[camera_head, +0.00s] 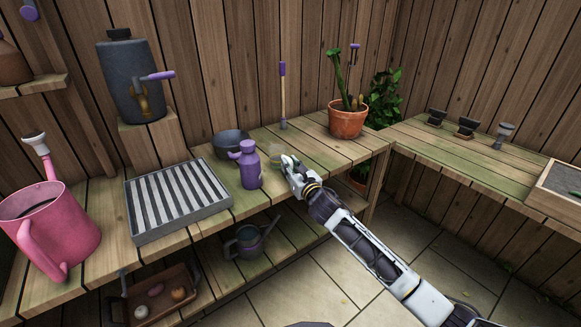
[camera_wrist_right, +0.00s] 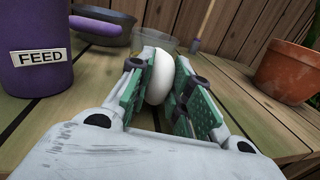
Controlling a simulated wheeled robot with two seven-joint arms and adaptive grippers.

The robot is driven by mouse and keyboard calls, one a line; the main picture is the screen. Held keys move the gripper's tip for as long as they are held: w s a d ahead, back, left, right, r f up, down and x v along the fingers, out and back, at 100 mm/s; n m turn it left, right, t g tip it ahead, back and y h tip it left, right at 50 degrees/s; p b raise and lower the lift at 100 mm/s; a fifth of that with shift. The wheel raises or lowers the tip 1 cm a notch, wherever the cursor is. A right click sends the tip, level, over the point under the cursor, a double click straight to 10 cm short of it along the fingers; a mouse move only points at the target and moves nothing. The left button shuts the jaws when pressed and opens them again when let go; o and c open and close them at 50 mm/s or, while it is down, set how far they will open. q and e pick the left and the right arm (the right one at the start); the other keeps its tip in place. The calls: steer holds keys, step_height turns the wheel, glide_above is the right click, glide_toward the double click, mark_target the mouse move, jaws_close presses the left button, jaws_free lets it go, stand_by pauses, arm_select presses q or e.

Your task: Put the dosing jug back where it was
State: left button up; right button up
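The dosing jug is a small clear vessel (camera_head: 276,152) over the back bench, just beyond my right gripper (camera_head: 290,164). In the right wrist view its clear body (camera_wrist_right: 152,40) shows behind the fingertips. A white rounded piece (camera_wrist_right: 160,78), which looks like its handle, sits between the green finger pads of my right gripper (camera_wrist_right: 160,85). The pads appear closed on it from both sides. I cannot tell whether the jug's base touches the boards. My left gripper is not in view.
A purple feed bottle (camera_head: 249,167) stands left of the right gripper, with a dark bowl (camera_head: 230,143) behind it. A slatted tray (camera_head: 141,227) and a pink watering can (camera_head: 75,233) are further left. A potted cactus (camera_head: 347,121) stands right. Boards between are clear.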

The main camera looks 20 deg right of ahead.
steer(key=o, duration=0.5)
steer(key=shift+c, duration=0.2)
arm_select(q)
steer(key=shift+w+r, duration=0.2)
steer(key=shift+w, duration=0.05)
arm_select(e)
steer(key=shift+s+r, duration=0.1)
steer(key=shift+s+d, duration=0.25)
steer(key=shift+s, duration=0.85)
steer(key=shift+s+d+p, duration=0.1)
steer(key=shift+s+p, duration=0.25)
steer(key=shift+s, duration=0.35)
steer(key=shift+s+d, duration=0.15)
steer(key=shift+s, duration=0.9)
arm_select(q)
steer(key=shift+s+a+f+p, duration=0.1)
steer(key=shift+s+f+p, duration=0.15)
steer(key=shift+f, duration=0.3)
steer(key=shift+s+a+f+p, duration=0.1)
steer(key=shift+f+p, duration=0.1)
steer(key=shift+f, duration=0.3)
arm_select(e)
steer(key=s+d, duration=0.1)
steer(key=s, duration=0.5)
